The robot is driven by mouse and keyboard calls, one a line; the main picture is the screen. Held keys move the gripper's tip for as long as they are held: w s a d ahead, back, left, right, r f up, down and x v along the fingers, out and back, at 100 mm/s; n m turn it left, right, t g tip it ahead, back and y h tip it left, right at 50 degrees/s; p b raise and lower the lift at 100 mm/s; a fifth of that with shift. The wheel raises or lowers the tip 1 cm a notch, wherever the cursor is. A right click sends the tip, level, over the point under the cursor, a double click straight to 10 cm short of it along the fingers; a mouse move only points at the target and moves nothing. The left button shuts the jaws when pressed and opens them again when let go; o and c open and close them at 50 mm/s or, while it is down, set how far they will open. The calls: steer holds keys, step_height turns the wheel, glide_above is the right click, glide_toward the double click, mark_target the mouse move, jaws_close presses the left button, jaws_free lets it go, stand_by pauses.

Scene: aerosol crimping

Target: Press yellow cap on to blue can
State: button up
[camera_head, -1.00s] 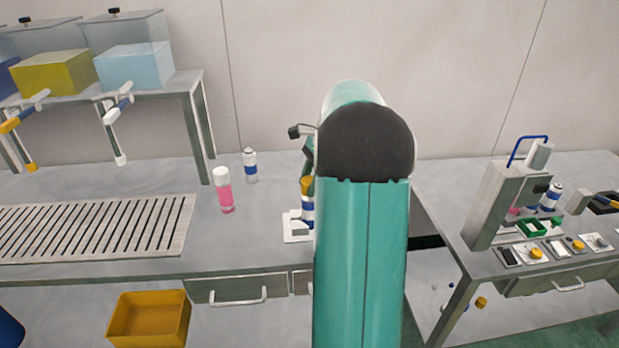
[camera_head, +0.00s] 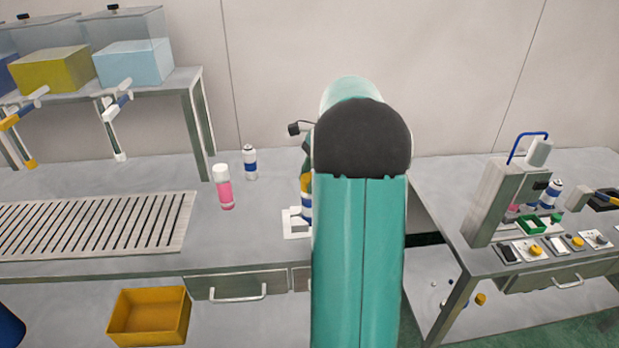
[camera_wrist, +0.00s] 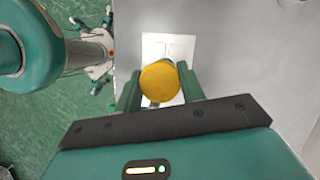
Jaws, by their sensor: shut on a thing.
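The yellow cap (camera_wrist: 160,81) shows from above in the wrist view, between the two fingers of my gripper (camera_wrist: 160,88), which is shut on it. In the head view the cap (camera_head: 305,183) is a narrow yellow strip beside my arm. The blue-banded can (camera_head: 306,205) stands upright below it on a white base plate (camera_head: 292,226). My arm covers most of the can, the cap and my gripper there. The cap hides the can in the wrist view, so I cannot tell how far the cap sits on it.
A pink can with white lid (camera_head: 224,188) and another blue-banded can (camera_head: 250,163) stand to the left on the bench. A slatted grate (camera_head: 85,230) lies farther left. A crimping machine (camera_head: 510,205) stands on the right table, past a gap.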

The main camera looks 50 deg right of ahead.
mark_target(309, 177)
stand_by(0.4)
steer(key=o, duration=1.6)
steer(key=shift+r, duration=3.5)
steer(key=shift+c, duration=0.3)
